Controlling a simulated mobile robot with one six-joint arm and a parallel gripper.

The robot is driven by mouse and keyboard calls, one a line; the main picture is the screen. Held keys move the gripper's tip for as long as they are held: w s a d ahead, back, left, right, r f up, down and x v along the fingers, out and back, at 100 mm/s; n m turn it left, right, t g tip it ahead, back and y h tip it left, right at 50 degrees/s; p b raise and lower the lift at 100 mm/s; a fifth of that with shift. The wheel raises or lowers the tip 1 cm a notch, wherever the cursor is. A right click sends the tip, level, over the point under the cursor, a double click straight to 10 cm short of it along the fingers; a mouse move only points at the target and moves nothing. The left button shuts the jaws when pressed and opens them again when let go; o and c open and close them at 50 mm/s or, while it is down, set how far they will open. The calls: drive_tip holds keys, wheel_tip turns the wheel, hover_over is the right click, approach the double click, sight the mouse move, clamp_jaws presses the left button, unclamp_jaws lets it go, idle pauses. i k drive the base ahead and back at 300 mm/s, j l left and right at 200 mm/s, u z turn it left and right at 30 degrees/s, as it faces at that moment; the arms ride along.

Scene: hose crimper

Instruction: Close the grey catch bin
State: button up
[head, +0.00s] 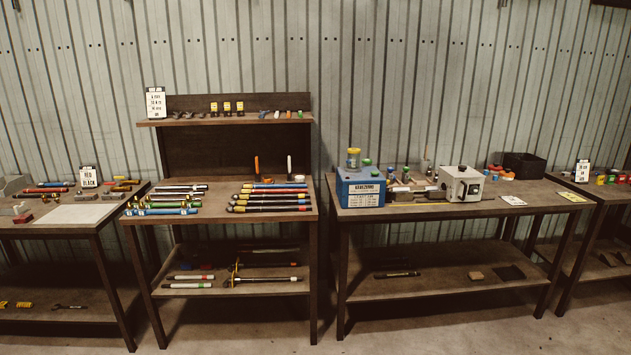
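I cannot clearly make out a grey catch bin. A pale grey box-like thing (14,185) is cut off by the left edge of the head view, on the left bench; I cannot tell whether it is the bin. A light grey machine (463,184) with a dark knob on its front stands on the right-hand bench; no open bin shows clearly on it. A dark, near-black open bin (525,165) stands behind it to the right. My gripper is not in view.
A blue labelled box (360,187) stands left of the grey machine. The middle bench (220,208) holds rows of coloured hoses, with a shelf (225,120) above. More hoses lie on the lower shelves. The concrete floor (240,335) in front looks clear.

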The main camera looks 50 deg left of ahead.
sight(454, 186)
drive_tip(key=u, duration=0.75)
drive_tip(key=i, duration=0.7)
drive_tip(key=i+j+z, duration=0.1)
drive_tip(key=i, duration=1.3)
drive_tip(key=i+j, duration=0.15)
drive_tip(key=i, duration=0.5)
drive_tip(key=i+j+z, duration=0.1)
drive_tip(key=i, duration=0.6)
